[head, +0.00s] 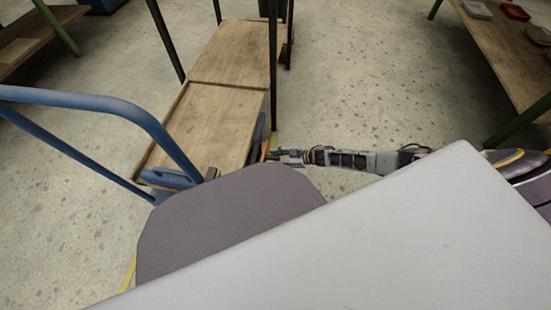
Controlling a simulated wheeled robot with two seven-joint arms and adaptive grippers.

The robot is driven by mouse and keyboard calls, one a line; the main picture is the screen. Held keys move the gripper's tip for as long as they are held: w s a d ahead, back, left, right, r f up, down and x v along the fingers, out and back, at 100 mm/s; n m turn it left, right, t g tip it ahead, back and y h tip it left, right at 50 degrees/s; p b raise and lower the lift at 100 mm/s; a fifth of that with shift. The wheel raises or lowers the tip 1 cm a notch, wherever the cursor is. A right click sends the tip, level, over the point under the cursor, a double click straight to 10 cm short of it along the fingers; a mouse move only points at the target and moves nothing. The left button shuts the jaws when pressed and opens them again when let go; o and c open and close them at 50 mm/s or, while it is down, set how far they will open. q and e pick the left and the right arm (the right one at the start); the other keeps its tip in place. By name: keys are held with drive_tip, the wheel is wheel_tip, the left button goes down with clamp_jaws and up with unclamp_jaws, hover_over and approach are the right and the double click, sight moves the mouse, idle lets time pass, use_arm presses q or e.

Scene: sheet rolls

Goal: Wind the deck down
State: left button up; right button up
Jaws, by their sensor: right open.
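A trolley with a wooden deck (205,125) stands ahead of me, left of centre. Its blue tube handle (125,108) rises on the left, close to me. My right gripper (272,155) is open at the deck's near right corner. Its fingertips are small and dark there, beside a blue part of the trolley, and I cannot tell whether they touch anything. A small dark part (210,173) shows at the deck's near edge. My own grey body hides what lies below that edge. My left gripper is not in view.
A second wooden surface (237,52) adjoins the deck's far end, among dark uprights. A wooden table (505,45) with several small trays stands at the upper right, another bench (35,35) at the upper left. Speckled floor (360,80) is clear between trolley and right table.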

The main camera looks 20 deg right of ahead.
drive_tip(key=shift+s, duration=0.1)
drive_tip(key=v, duration=1.2)
idle(0.5)
